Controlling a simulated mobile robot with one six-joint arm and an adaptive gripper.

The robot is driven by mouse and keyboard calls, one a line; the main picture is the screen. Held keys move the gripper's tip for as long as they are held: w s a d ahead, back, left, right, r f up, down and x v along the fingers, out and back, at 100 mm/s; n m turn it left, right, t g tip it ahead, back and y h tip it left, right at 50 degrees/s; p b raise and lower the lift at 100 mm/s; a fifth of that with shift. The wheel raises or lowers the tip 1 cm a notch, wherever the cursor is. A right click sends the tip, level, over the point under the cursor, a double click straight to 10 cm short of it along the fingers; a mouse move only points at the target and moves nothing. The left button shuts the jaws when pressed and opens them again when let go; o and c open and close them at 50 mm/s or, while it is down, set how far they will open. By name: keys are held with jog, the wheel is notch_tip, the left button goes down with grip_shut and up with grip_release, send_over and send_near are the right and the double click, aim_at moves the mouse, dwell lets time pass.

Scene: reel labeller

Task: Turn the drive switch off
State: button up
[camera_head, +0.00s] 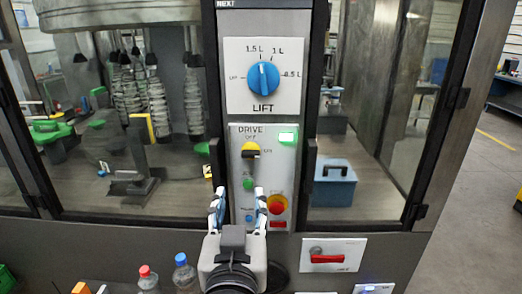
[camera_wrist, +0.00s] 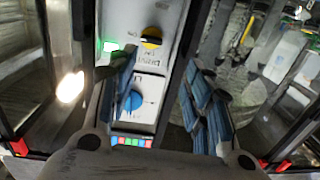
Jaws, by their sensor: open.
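The drive switch (camera_head: 250,151) is a yellow and black rotary knob on the grey DRIVE panel (camera_head: 237,167). OFF is printed above it and another mark, apparently ON, to its right. Its dark handle looks roughly horizontal; which way it points is hard to tell. A green lamp (camera_head: 287,137) is lit at the panel's upper right. The switch also shows in the wrist view (camera_wrist: 152,38), beyond my fingers. My gripper (camera_head: 239,203) is open and empty, below the switch and apart from it. Its blue-padded fingers also frame the wrist view (camera_wrist: 162,85).
The blue LIFT knob (camera_head: 263,77) is above. A green button (camera_head: 248,183) and a red stop button (camera_head: 277,204) sit close by my fingers. Dark vertical bars flank the panel. Two bottles (camera_head: 182,272) stand lower left; a red-handled switch (camera_head: 327,257) is lower right.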

jog(key=h, duration=0.1)
jog(key=p, duration=0.7)
send_near(250, 157)
jog(key=w+b, duration=0.1)
jog(key=w, duration=0.3)
jog(key=w+b, duration=0.1)
jog(key=w, duration=0.4)
jog(key=shift+w+d+f, duration=0.15)
jog(key=shift+w, duration=0.05)
jog(key=shift+c, duration=0.6)
jog(key=c, duration=0.6)
